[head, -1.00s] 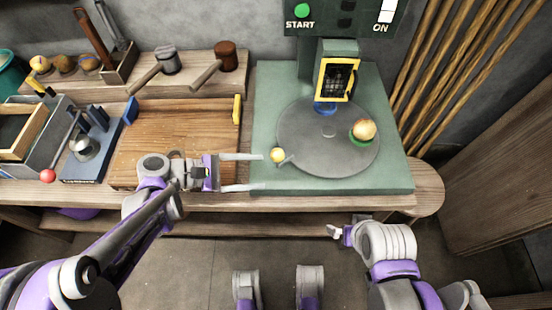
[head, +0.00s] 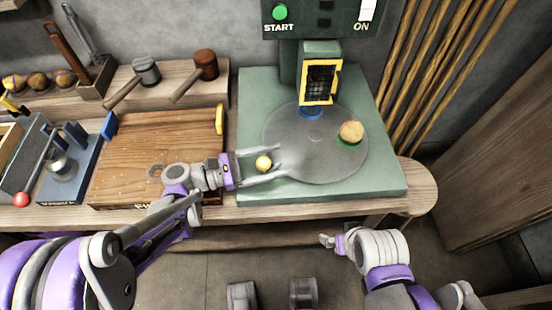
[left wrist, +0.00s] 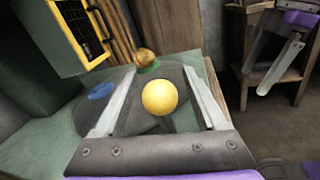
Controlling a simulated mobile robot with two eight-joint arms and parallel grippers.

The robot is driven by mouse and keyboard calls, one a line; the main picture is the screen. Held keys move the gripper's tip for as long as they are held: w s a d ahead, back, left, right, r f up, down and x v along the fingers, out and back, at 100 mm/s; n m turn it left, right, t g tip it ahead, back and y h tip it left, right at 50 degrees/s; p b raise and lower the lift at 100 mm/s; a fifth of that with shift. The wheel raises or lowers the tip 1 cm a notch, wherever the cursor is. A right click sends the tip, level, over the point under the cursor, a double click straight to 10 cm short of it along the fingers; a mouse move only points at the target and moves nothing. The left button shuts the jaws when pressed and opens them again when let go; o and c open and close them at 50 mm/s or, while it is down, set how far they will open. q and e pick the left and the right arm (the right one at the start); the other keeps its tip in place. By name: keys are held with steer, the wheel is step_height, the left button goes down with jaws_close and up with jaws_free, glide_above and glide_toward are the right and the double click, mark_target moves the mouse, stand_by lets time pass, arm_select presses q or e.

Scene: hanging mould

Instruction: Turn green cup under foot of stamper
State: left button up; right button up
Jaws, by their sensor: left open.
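The green cup (head: 349,142) sits at the right of the round grey turntable (head: 310,165), with a tan lump (head: 351,131) on it. It also shows in the left wrist view (left wrist: 148,68). The stamper (head: 320,82), with a yellow-framed grid, stands at the turntable's back; its foot is hidden. A blue cup (head: 311,113) is below it. My left gripper (head: 281,161) is open, its fingers on either side of the yellow knob (head: 263,163) at the turntable's left edge, with gaps visible in the wrist view. My right gripper (head: 327,240) is empty in front of the bench; its fingers look apart in the wrist view.
A control panel (head: 320,14) with a green START button is above the stamper. A wooden board (head: 155,145), mallets and a blue-based press (head: 62,170) are to the left. Wooden poles (head: 415,70) lean at the right. The turntable's front is clear.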

arm_select(q)
steer(key=shift+w+d, duration=0.1)
steer(key=shift+d, duration=0.4)
jaws_close()
stand_by(1.2)
